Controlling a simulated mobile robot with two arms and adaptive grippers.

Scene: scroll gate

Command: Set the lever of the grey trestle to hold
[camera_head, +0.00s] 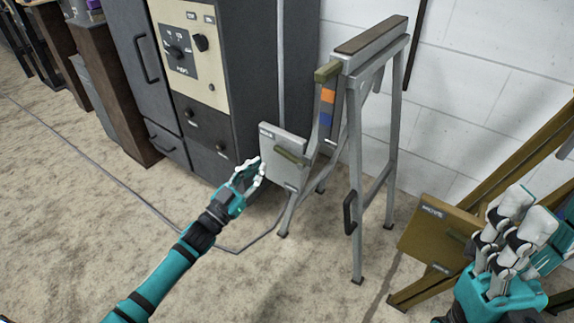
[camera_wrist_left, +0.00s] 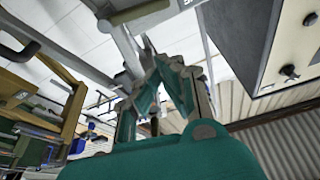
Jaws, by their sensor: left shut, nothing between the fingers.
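The grey trestle (camera_head: 362,140) stands right of centre in the head view. A light grey plate (camera_head: 283,145) hangs on its left side, with a small label at its upper left and another lower down, too small to read surely. An olive lever (camera_head: 291,157) lies across the plate, slightly tilted down to the right. My left gripper (camera_head: 262,170) is shut and empty, just beside the plate's left edge. Its fingers (camera_wrist_left: 165,65) meet in the left wrist view, below an olive bar (camera_wrist_left: 140,12). I cannot tell whether it touches the plate. My right gripper (camera_head: 515,225) is at the lower right; its fingers overlap.
A dark cabinet with a beige control panel (camera_head: 190,48) stands behind and left of the trestle. A brown trestle with its own labelled plate (camera_head: 425,235) is at the right, near my right gripper. A cable (camera_head: 130,190) runs over the floor. The front floor is open.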

